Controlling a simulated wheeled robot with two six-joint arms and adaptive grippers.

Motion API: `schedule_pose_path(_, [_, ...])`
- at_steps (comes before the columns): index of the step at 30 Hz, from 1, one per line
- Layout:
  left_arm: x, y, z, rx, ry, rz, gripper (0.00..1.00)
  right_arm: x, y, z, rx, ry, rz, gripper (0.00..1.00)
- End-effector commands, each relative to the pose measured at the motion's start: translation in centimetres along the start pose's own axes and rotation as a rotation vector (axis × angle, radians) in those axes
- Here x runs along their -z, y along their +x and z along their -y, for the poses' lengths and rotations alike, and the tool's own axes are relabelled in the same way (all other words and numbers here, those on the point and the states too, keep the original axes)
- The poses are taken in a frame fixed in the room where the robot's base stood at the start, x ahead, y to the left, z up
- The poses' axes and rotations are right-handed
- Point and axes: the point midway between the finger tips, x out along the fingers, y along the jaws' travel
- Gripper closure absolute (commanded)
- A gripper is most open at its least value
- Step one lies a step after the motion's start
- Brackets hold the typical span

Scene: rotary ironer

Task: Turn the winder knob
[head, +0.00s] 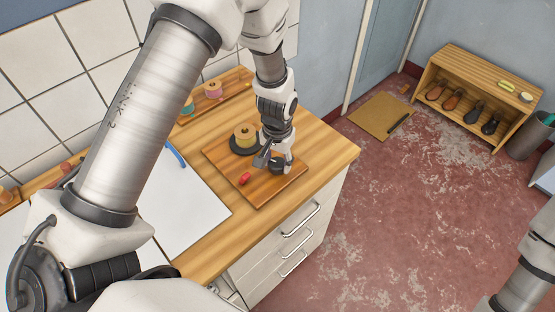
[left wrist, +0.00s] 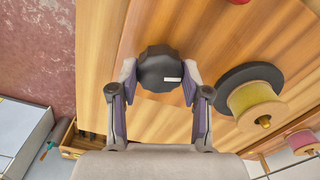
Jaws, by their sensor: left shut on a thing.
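The winder knob (left wrist: 158,70) is dark and scalloped, with a small white mark on its face. In the left wrist view it sits between the two fingertips of my left gripper (left wrist: 160,82), which is shut on it. In the head view my left gripper (head: 278,160) reaches down to the dark knob (head: 277,169) on the wooden winder board (head: 255,192), and the fingers partly hide the knob. A yellow spool (head: 245,136) stands on a dark disc on the same board; it also shows in the left wrist view (left wrist: 257,105). My right gripper is out of view.
A small red piece (head: 245,178) is on the board near the gripper. A rack with coloured spools (head: 213,90) stands at the wall behind. A white sheet (head: 185,205) covers the counter at left. Floor to the right is open, with a shoe shelf (head: 478,75) beyond.

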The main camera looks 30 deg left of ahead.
Motion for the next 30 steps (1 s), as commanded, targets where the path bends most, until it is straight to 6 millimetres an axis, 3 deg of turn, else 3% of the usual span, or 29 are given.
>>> schedule_pose_path(3, [-0.4,0.2,0.0,0.000,0.000,0.010,0.87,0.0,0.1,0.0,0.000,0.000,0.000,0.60])
schedule_pose_path(4, [-0.4,0.2,0.0,0.000,0.000,0.010,0.46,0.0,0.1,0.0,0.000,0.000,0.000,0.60])
schedule_pose_path(6, [-0.3,0.2,0.0,0.000,0.001,0.009,0.28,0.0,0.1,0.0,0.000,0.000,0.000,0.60])
schedule_pose_path(17, [0.0,-0.4,0.0,0.000,0.001,0.001,0.28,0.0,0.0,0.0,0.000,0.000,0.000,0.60])
schedule_pose_path(20, [0.0,-1.9,0.0,0.000,0.001,0.000,0.28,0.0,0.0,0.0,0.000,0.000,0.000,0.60])
schedule_pose_path(30, [0.0,-10.1,0.0,0.000,0.001,0.000,0.28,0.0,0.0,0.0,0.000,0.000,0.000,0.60])
